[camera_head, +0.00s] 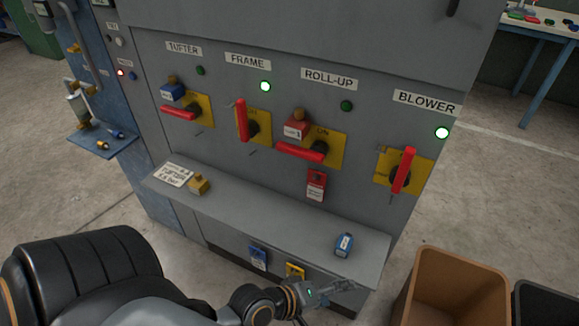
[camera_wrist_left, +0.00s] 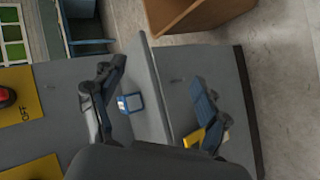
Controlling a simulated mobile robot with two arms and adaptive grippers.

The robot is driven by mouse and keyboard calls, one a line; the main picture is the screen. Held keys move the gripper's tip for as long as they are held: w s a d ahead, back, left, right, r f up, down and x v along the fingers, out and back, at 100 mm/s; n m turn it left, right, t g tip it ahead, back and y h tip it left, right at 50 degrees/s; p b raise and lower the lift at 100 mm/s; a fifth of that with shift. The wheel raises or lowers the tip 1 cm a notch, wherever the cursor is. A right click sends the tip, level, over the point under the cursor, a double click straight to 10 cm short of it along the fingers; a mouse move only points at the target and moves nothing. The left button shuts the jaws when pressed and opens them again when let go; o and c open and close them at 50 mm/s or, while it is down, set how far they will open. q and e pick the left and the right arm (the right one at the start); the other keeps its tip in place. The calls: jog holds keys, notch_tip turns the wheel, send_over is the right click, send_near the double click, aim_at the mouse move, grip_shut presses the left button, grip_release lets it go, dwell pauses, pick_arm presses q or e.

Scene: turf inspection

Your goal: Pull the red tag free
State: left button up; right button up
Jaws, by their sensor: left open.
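The red tag (camera_head: 316,185) hangs on the grey cabinet face below the ROLL-UP switch, under a red padlock (camera_head: 297,125) at the red handle (camera_head: 302,150). My left gripper (camera_head: 338,290) is low at the front edge of the shelf, below and to the right of the tag and well apart from it. In the left wrist view the gripper (camera_wrist_left: 155,100) has its two fingers spread. A blue padlock (camera_wrist_left: 130,103) shows on the shelf beyond them; it also shows in the head view (camera_head: 344,244). The red tag cannot be made out in the wrist view.
The shelf (camera_head: 270,225) juts out below the switches, with a yellow padlock (camera_head: 199,184) and a white card (camera_head: 173,174) at its left. Blue (camera_head: 258,257) and yellow (camera_head: 295,271) items hang below it. A brown bin (camera_head: 455,285) stands at right.

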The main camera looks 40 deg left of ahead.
pick_arm(q)
notch_tip(320, 180, up, 7)
jog(key=w+n+t, duration=0.2)
jog(key=n+t, duration=0.1)
jog(key=n, duration=0.3)
jog(key=n+t+y, duration=0.4)
jog(key=n+y, duration=0.5)
jog(key=n, duration=1.3)
send_near(316, 181)
jog(key=p+x, duration=0.1)
jog(key=x, duration=0.1)
jog(key=p+x, duration=0.1)
jog(key=x, duration=0.2)
jog(key=f+p+x, duration=0.1)
jog(key=x, duration=0.1)
jog(key=shift+w+a+f, duration=0.1)
jog(key=shift+w, duration=0.15)
jog(key=shift+w+a+p, duration=0.15)
jog(key=shift+w+p, duration=0.15)
jog(key=shift+w, duration=0.3)
pick_arm(e)
jog(key=shift+w+d+r, duration=0.15)
jog(key=shift+d+r, duration=0.05)
jog(key=shift+r, duration=0.6)
jog(key=shift+w+d+r, duration=0.15)
jog(key=shift+d+r, duration=0.05)
jog(key=shift+r, duration=0.6)
